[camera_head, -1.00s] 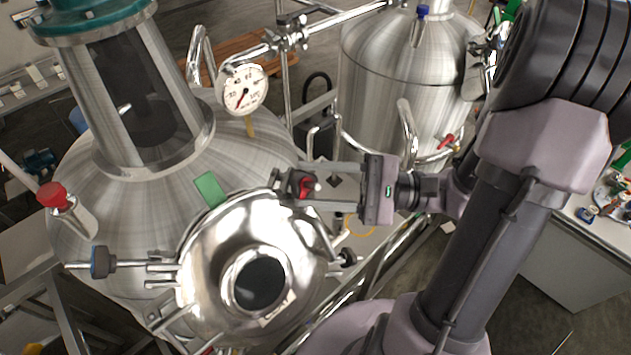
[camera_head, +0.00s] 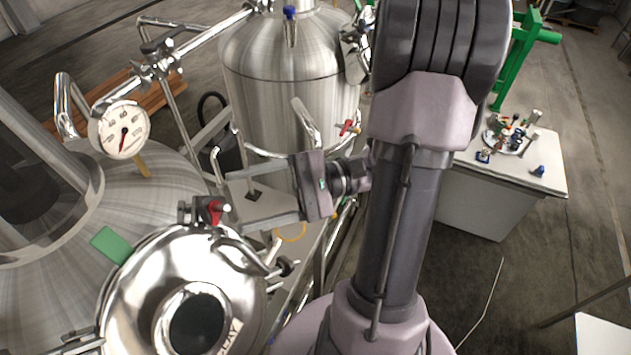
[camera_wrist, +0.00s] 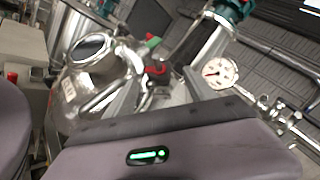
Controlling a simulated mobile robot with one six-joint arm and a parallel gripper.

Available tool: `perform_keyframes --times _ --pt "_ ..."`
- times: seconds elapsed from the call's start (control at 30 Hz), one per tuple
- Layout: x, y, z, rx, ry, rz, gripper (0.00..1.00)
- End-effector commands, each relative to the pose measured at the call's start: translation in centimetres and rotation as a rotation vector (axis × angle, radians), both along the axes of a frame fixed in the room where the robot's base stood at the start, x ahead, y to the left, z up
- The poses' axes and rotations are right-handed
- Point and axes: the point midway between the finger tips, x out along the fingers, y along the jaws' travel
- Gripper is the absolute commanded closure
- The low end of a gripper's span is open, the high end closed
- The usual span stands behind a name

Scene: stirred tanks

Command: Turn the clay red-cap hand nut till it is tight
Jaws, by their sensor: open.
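The red-cap hand nut (camera_head: 213,211) sits at the upper edge of the shiny lid (camera_head: 140,290) marked CLAY, at the lower left of the head view. My gripper (camera_head: 230,200) is open, with its two fingers pointing left toward the nut. The nut lies just beyond or at the fingertips; I cannot tell the exact depth. In the wrist view the red cap (camera_wrist: 157,70) shows ahead, between the lines of the two grey fingers (camera_wrist: 155,92). No contact between finger and nut is visible.
A dark hand nut (camera_head: 285,267) stands at the lid's right side. A dial gauge (camera_head: 120,130) and a pipe frame (camera_head: 155,68) rise behind the lid. A second steel tank (camera_head: 275,100) stands behind my gripper. A white table (camera_head: 490,205) with small parts is at right.

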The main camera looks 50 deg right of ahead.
Motion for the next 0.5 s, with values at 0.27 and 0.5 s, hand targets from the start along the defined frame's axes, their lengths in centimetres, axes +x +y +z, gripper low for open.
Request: perform_keyframes --times 0.27,0.5 --pt "-3.7 -7.9 -0.8 0.001 0.002 -0.005 0.36" --pt "-5.5 -11.5 -1.2 0.001 0.003 -0.001 0.36"
